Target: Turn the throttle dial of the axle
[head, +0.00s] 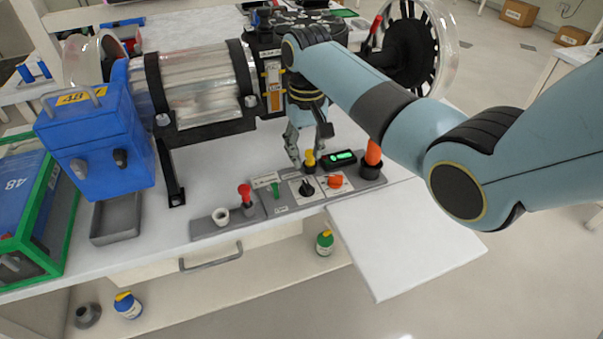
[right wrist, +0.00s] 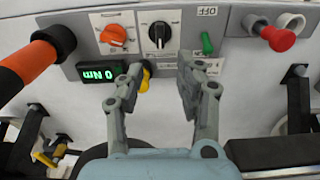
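A black dial (head: 306,187) with a pointer sits on a white scale plate on the grey control panel (head: 283,200). It looks like the throttle dial, though its label is too small to read. It also shows at the top of the right wrist view (right wrist: 160,34), its pointer roughly up and down. My right gripper (head: 308,148) is open and empty above the back of the panel. Its fingertips (right wrist: 158,72) are spread, short of the dial and apart from it. My left gripper is out of view.
Beside the dial are an orange knob (right wrist: 115,36), a green switch (right wrist: 207,43), a yellow knob (right wrist: 145,77) and a display reading 0 Nm (right wrist: 101,73). A red plunger (head: 245,193) and an orange handle (head: 373,153) stand at the panel's ends.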

